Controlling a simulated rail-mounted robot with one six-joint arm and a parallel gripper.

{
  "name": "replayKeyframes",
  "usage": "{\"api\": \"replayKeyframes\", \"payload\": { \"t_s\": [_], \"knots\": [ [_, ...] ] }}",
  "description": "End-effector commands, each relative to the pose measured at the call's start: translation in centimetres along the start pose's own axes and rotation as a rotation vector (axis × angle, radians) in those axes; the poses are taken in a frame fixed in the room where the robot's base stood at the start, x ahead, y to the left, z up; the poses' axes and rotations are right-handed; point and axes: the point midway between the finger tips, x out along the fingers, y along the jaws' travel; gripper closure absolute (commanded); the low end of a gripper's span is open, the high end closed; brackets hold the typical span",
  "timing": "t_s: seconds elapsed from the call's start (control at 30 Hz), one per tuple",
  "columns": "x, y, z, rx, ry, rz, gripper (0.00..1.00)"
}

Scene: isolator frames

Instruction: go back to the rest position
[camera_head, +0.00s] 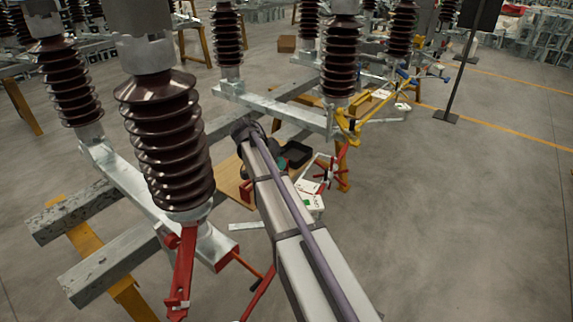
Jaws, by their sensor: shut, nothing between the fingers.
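My arm (285,215) reaches from the bottom edge up to a dark joint (247,130) between the insulator columns. Beyond that joint the arm's end is hidden behind my own link, and I cannot make out my gripper. The nearest isolator has a brown ribbed insulator (165,140) on a grey metal beam, just left of my arm. A red lever part (182,272) hangs at the beam's front end.
Another brown insulator (338,65) stands beyond my arm, with a yellow clamp (348,127) and a red part (328,172) near its base. A dark tray (296,155) and a white labelled item (311,196) lie close to my arm. Open floor (470,220) is at right.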

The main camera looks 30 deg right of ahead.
Motion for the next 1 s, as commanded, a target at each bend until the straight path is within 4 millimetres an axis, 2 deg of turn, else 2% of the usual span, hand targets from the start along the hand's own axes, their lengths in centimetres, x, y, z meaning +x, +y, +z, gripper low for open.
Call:
{"api": "replayKeyframes", "payload": {
  "t_s": [0.03, 0.1, 0.4, 0.5, 0.57, 0.6, 0.67, 0.7, 0.8, 0.9, 1.0],
  "knots": [
    [-1.9, 0.4, -0.6, -0.001, 0.000, 0.000, 1.00],
    [-2.8, 0.3, -0.7, 0.001, -0.001, 0.001, 1.00],
    [-2.8, 0.1, -0.4, -0.004, -0.002, 0.002, 1.00],
    [-2.8, -0.1, 0.0, -0.123, -0.014, -0.020, 1.00],
    [-2.6, 1.2, 2.6, -0.292, -0.057, -0.089, 1.00],
    [-2.9, 3.0, 5.8, -0.431, -0.094, -0.165, 1.00],
    [-3.8, 5.6, 10.7, -0.622, -0.129, -0.289, 1.00],
    [-4.6, 7.3, 13.7, -0.730, -0.144, -0.368, 1.00],
    [-6.5, 11.3, 20.2, -0.925, -0.161, -0.542, 1.00],
    [-7.8, 14.2, 24.2, -0.991, -0.175, -0.638, 1.00],
    [-8.5, 15.3, 25.6, -1.004, -0.178, -0.654, 1.00]
  ]
}}
